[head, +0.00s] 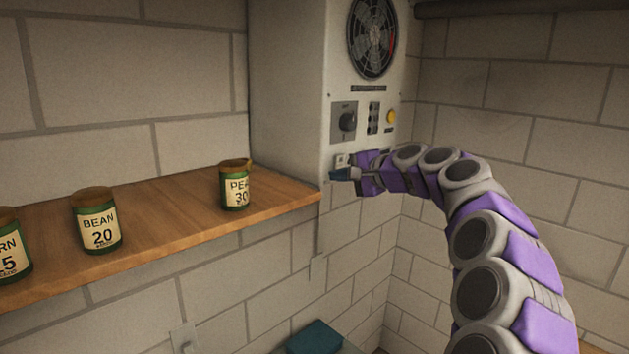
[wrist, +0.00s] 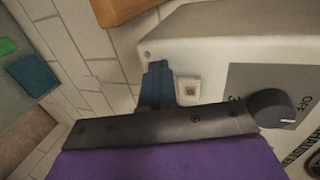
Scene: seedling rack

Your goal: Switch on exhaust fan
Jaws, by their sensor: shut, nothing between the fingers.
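The exhaust fan (head: 373,36) is a dark round grille in the upper part of a pale wall box (head: 290,90). Below it are a dark rotary knob (head: 347,121), a dark strip of small parts (head: 373,118) and a yellow button (head: 391,117). A small pale square switch (head: 341,160) sits low on the panel. My gripper (head: 335,174) is shut and empty, just below that switch. In the wrist view the dark blue fingertips (wrist: 157,72) are beside the switch (wrist: 190,89); contact cannot be told. The knob (wrist: 273,107) is to the right, its pointer line toward the right.
A wooden shelf (head: 170,222) left of the box holds tins marked BEAN (head: 98,222) and PEA (head: 235,187), plus one cut off at the left edge. A teal object (head: 315,337) is low down. Brick walls meet in a corner right of the box.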

